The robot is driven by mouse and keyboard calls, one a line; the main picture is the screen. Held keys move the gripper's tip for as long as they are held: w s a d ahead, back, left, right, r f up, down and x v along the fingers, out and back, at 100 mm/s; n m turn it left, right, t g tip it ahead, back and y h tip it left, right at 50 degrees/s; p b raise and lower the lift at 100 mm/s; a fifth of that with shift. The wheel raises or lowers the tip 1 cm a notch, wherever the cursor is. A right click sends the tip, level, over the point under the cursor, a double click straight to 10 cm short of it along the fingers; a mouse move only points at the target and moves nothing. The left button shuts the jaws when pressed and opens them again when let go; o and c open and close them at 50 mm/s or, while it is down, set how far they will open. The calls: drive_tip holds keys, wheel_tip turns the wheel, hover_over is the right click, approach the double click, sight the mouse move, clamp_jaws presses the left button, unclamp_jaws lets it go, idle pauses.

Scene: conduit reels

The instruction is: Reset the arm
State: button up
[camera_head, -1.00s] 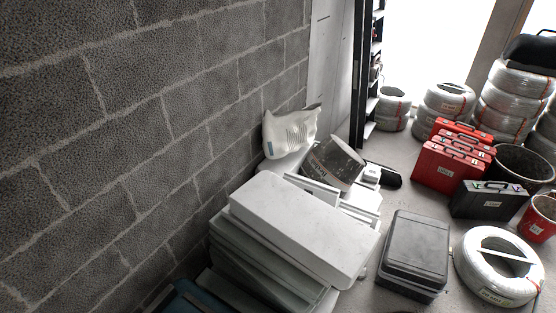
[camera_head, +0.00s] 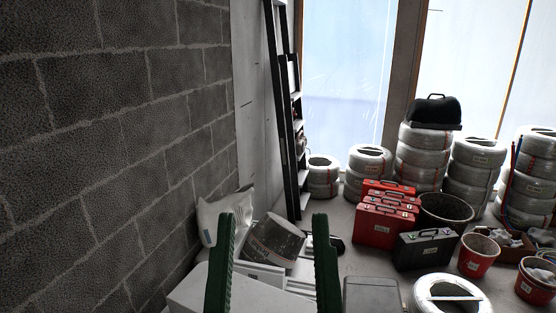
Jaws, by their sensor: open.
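My gripper (camera_head: 274,222) shows at the lower middle of the head view as two upright green fingers. They stand wide apart with nothing held between them. Behind the gap a grey bucket (camera_head: 276,240) lies tilted among white boxes. The rest of my arm is out of the picture below.
A block wall (camera_head: 120,130) fills the left side. A white sack (camera_head: 222,214) and a white box (camera_head: 190,290) lie along it. A black ladder (camera_head: 285,110) leans behind. Red cases (camera_head: 386,218), a dark case (camera_head: 426,248) and conduit reels (camera_head: 424,150) crowd the right.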

wheel_tip(320, 180, up, 31)
drive_tip(key=s+p, duration=0.1)
drive_tip(key=p, duration=2.8)
drive_tip(key=shift+f+p, duration=0.15)
drive_tip(key=shift+p, duration=0.15)
